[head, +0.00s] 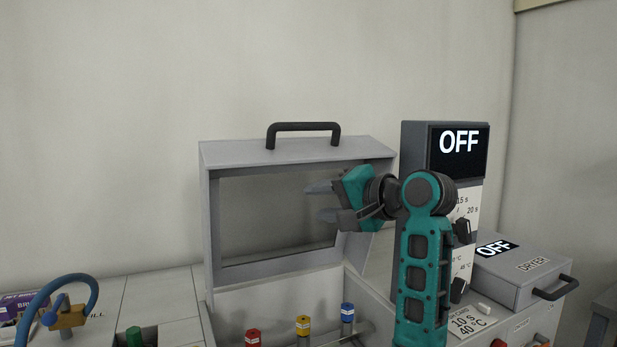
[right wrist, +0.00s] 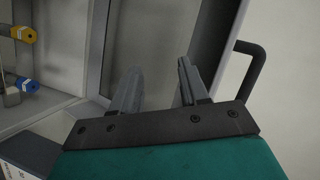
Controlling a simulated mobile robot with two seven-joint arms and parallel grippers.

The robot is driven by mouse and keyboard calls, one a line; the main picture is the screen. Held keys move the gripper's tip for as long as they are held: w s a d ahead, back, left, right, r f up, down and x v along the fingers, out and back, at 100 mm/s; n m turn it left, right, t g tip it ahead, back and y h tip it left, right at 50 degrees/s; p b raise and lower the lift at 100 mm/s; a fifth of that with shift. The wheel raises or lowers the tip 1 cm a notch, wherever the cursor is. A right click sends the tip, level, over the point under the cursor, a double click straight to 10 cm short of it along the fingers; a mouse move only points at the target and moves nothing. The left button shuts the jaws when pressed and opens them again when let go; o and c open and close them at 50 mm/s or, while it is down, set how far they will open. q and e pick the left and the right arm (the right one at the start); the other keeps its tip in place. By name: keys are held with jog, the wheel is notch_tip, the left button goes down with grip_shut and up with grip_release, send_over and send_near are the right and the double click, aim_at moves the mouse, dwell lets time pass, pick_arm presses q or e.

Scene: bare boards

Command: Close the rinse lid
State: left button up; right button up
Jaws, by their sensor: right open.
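The rinse lid (head: 225,158) is a grey frame with a clear pane and a black bar handle (head: 304,127) on its top edge. It stands raised, upright at the back of the rinse basin. In the right wrist view, the lid frame (right wrist: 208,50) is close ahead, with its handle (right wrist: 258,68) to the right. My right gripper (head: 320,201) is open and empty, in front of the lid's right part, below the handle. In the right wrist view its fingers (right wrist: 155,85) are apart; I cannot tell whether they touch the lid. My left gripper is not in view.
Red (head: 253,338), yellow (head: 303,325) and blue (head: 347,312) capped valves stand in the basin below the lid. A control box reading OFF (head: 458,142) stands right of the lid, with the dryer (head: 520,268) beyond. A blue hose (head: 72,280) is at left.

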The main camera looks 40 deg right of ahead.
aim_at(312, 127)
jog(key=s+d+r+m+t, duration=0.2)
jog(key=r, duration=0.4)
jog(key=s+d+r+m+t, duration=0.1)
jog(key=s+d+r+t, duration=0.15)
jog(key=r, duration=0.35)
jog(key=shift+g+y, duration=0.35)
jog(key=shift+y, duration=0.05)
jog(key=w, duration=0.4)
jog(key=w+p, duration=0.1)
jog(key=w, duration=0.3)
jog(key=w+a+p, duration=0.1)
jog(key=w, duration=0.3)
jog(key=shift+w+r, duration=0.25)
jog(key=shift+r, duration=0.1)
grip_shut()
